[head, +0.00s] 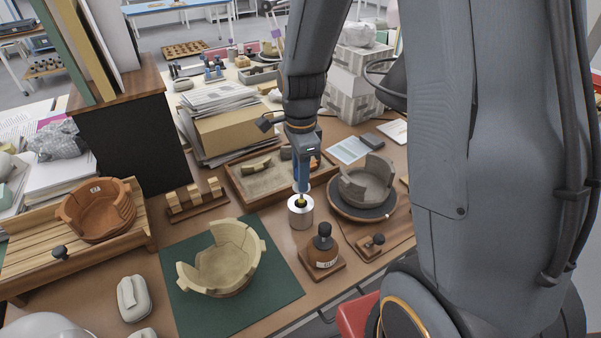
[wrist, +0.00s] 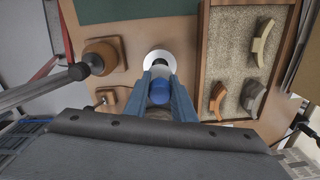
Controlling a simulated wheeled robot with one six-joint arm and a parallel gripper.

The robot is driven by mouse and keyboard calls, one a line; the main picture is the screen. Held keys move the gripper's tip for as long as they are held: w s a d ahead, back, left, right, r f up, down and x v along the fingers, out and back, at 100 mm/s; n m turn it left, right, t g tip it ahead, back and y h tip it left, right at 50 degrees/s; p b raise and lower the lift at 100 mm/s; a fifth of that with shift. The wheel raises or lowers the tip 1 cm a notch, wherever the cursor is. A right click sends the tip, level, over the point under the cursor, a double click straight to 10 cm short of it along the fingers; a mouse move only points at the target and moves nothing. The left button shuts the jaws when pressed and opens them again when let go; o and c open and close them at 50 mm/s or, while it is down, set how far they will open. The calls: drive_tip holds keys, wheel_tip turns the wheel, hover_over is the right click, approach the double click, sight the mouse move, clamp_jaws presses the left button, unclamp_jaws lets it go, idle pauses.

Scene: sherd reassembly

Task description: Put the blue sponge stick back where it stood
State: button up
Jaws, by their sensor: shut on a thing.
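My gripper (head: 301,186) points down over a shiny metal pot (head: 301,217) with a white rim, at the middle of the table. In the wrist view my gripper (wrist: 160,80) is shut on the blue sponge stick (wrist: 159,93), whose rounded blue end shows between the fingers. In the head view the fingers mostly hide the stick. A small yellowish tip shows at the pot's mouth below them. I cannot tell whether the stick touches the pot. The pot's rim also shows in the wrist view (wrist: 160,56), just beyond the fingertips.
A brown bottle (head: 323,248) on a wooden base stands close to the pot's front right. A grey bowl on a dark turntable (head: 362,209) is to the right. A sand tray (head: 250,200) with sherds lies behind. A pale broken bowl (head: 222,262) sits on a green mat (head: 283,292).

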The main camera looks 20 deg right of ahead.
drive_tip(key=shift+f+b, duration=1)
drive_tip(key=shift+f, duration=1.5)
drive_tip(key=shift+f, duration=0.3)
drive_tip(key=o, duration=1)
drive_tip(key=shift+o, duration=0.2)
drive_tip(key=shift+r+b, duration=0.5)
drive_tip(key=shift+r, duration=3.45)
